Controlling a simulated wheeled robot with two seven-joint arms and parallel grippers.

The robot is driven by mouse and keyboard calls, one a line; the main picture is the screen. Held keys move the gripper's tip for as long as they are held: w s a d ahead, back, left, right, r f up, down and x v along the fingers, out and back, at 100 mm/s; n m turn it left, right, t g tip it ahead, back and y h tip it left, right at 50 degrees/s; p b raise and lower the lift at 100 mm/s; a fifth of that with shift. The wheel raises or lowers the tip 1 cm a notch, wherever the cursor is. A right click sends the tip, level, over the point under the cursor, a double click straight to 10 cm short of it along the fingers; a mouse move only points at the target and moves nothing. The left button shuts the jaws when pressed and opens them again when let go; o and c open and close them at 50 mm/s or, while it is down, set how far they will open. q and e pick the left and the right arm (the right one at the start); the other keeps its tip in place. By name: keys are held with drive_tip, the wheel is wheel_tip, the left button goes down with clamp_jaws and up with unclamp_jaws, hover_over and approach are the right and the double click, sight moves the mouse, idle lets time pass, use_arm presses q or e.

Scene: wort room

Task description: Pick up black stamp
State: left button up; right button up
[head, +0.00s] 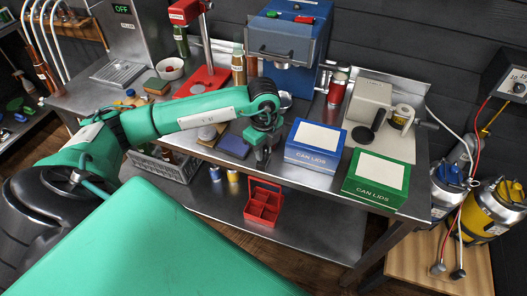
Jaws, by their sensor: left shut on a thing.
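My left arm reaches across the bench from the left. Its gripper (262,142) points down near the bench's front edge, between a dark blue pad and the blue can lids box. The gripper is shut on a small dark thing, which looks like the black stamp (262,158). The fingers hide most of it, and I cannot tell whether it touches the bench. My right gripper is not in view.
The blue can lids box (314,144) stands just right of the gripper, with the green can lids box (378,180) beyond. The dark blue pad (233,146) lies to the left. A blue machine (283,40) stands behind. A red caddy (263,202) sits on the lower shelf.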

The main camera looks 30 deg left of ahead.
use_arm(q)
wheel_tip(320, 180, up, 20)
drive_tip(key=b, duration=0.2)
idle(0.4)
drive_tip(key=o, duration=0.4)
drive_tip(key=shift+f, duration=0.15)
drive_tip(key=shift+c, duration=1.1)
